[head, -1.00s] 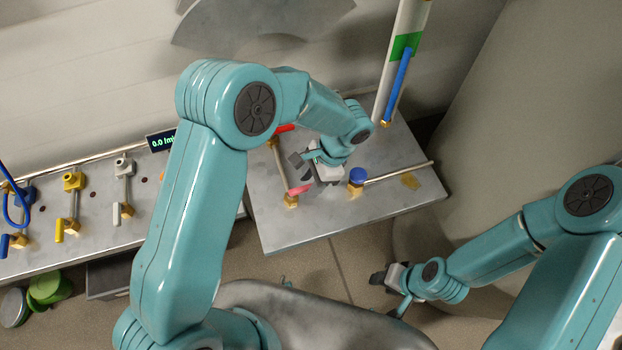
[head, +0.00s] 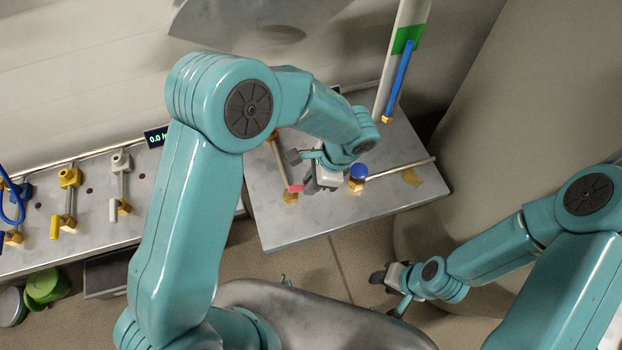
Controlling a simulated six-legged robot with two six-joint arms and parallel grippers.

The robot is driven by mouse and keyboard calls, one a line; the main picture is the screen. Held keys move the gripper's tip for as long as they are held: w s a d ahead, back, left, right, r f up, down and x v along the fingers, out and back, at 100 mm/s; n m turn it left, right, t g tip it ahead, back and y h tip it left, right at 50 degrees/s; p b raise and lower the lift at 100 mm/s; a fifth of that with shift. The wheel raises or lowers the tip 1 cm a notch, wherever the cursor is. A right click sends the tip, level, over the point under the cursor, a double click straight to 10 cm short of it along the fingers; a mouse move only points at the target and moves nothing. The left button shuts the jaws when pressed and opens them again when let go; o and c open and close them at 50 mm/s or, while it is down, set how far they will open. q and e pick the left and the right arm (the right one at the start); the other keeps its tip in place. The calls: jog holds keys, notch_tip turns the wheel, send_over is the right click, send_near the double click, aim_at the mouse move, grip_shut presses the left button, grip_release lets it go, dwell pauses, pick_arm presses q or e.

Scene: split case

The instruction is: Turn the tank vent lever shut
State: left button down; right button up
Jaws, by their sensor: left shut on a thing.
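A red-pink lever (head: 296,188) sits on a brass valve (head: 290,197) at the left front of the grey metal bench top. No label shows, so I cannot tell for sure that it is the tank vent lever. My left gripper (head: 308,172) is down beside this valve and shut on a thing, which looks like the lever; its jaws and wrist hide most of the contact. My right gripper (head: 388,278) hangs low at the right, in front of the bench and away from the valves; its jaw opening is unclear.
A blue knob (head: 359,171) with a thin pipe stands just right of my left gripper. A white upright pipe (head: 388,80) with a green band and blue lever rises behind. A side panel (head: 90,215) at left carries yellow and white valves. The bench's right front is clear.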

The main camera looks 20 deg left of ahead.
pick_arm(q)
jog(key=m, duration=0.1)
jog(key=s+m+t+b, duration=0.1)
jog(key=m, duration=0.1)
jog(key=shift+s+d+f, duration=0.15)
jog(key=shift+d, duration=0.1)
jog(key=s+m+t+b, duration=0.1)
jog(key=m, duration=0.1)
jog(key=s+m+b, duration=0.1)
jog(key=m, duration=0.1)
jog(key=shift+a+t+b, duration=0.15)
jog(key=shift+t+b, duration=0.15)
jog(key=shift+t, duration=0.1)
jog(key=m, duration=0.1)
jog(key=s+m+t+b, duration=0.1)
jog(key=m, duration=0.2)
jog(key=shift+s+a+h, duration=0.3)
jog(key=shift+a+h, duration=0.1)
jog(key=shift+s+a+m+t+h+b, duration=0.2)
jog(key=shift+m+t, duration=0.05)
jog(key=shift+m, duration=0.45)
jog(key=shift+s+a+m+t+h+b, duration=0.2)
jog(key=shift+s+a+m+b, duration=0.05)
jog(key=shift+m, duration=0.45)
jog(key=shift+s+a+m+t+h+b, duration=0.2)
jog(key=shift+m+t, duration=0.05)
jog(key=shift+m, duration=0.45)
jog(key=c, duration=1.1)
grip_release()
jog(key=shift+r, duration=0.2)
